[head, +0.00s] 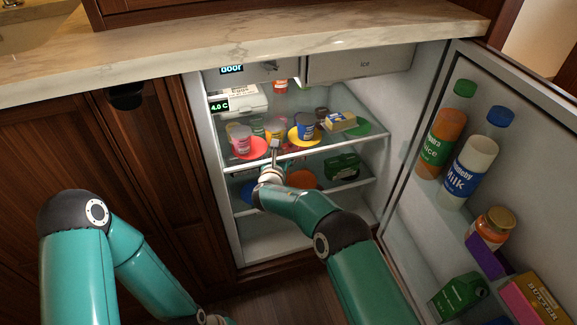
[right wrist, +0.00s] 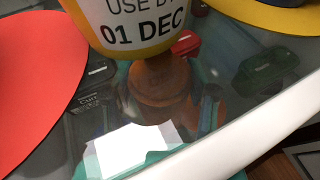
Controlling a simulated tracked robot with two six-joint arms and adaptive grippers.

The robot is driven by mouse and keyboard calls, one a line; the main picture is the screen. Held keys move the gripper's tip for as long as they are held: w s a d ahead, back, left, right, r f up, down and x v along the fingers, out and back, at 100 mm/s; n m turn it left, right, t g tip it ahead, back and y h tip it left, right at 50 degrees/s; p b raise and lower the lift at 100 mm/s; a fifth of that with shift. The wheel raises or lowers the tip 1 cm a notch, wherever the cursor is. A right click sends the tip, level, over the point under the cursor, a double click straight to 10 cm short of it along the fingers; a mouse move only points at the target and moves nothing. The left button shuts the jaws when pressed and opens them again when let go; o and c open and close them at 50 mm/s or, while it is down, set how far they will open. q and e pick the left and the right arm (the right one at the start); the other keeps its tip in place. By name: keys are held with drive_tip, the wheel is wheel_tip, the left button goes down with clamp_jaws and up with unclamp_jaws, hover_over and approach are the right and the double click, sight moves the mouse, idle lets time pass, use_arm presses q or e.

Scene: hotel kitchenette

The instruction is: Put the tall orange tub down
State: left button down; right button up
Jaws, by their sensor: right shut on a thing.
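The tall orange tub (right wrist: 130,22) shows at the top of the right wrist view, with a white label reading "USE BY 01 DEC" and an orange-yellow bottom rim. In the head view it (head: 275,127) is partly hidden behind my right gripper (head: 274,147). That gripper is shut on the tub at the upper glass shelf of the open fridge. The tub is between a red disc (head: 250,149) and a yellow disc (head: 296,141). I cannot tell whether its base touches the glass. My left arm hangs low at the left, and its gripper is out of the picture.
A pink-and-white tub (head: 240,139) stands on the red disc and a blue tub (head: 305,125) on the yellow one. A small carton (head: 341,121) lies by a green disc (head: 362,128). The fridge door (head: 402,185) stands open at right, its racks loaded. A white shelf edge (head: 300,154) runs in front.

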drive_tip(key=shift+w+r, duration=0.1)
drive_tip(key=shift+w, duration=0.2)
drive_tip(key=shift+d, duration=0.1)
wheel_tip(320, 180, down, 4)
drive_tip(key=shift+r+b, duration=0.2)
drive_tip(key=shift+b, duration=0.6)
drive_tip(key=o, duration=1.5)
